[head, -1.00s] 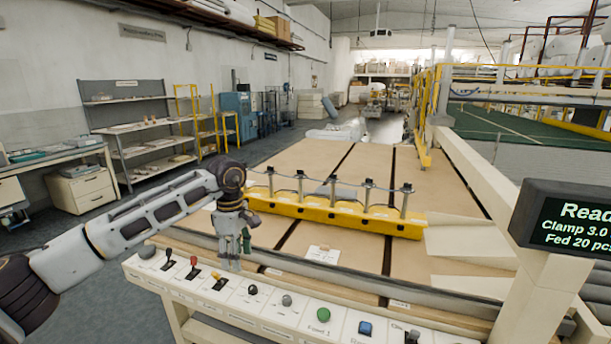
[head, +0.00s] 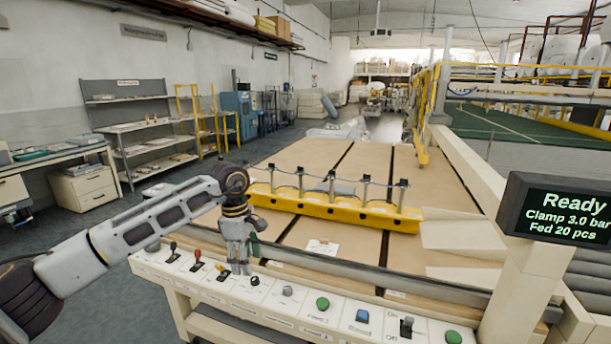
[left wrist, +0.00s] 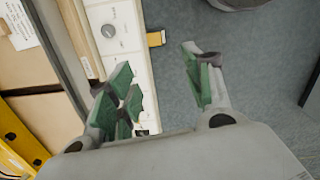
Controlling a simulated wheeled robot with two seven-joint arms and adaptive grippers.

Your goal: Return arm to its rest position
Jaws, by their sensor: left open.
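My left gripper (head: 241,268) hangs pointing down above the left part of the control panel (head: 262,293), close to a yellow-handled lever (head: 221,271). In the left wrist view its green-padded fingers (left wrist: 160,88) are spread apart with nothing between them. A panel strip with a grey knob (left wrist: 109,31) and a yellow lever handle (left wrist: 155,38) lies beyond the fingers there. Whether the fingers touch the panel cannot be told. My right gripper is not in view.
A yellow clamp bar (head: 335,208) with several posts lies across the tan table (head: 310,165) behind the panel. A display (head: 560,209) reading "Ready, Clamp 3.0 bar, Fed 20 pcs" stands at right. Open floor (head: 95,255) lies at left.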

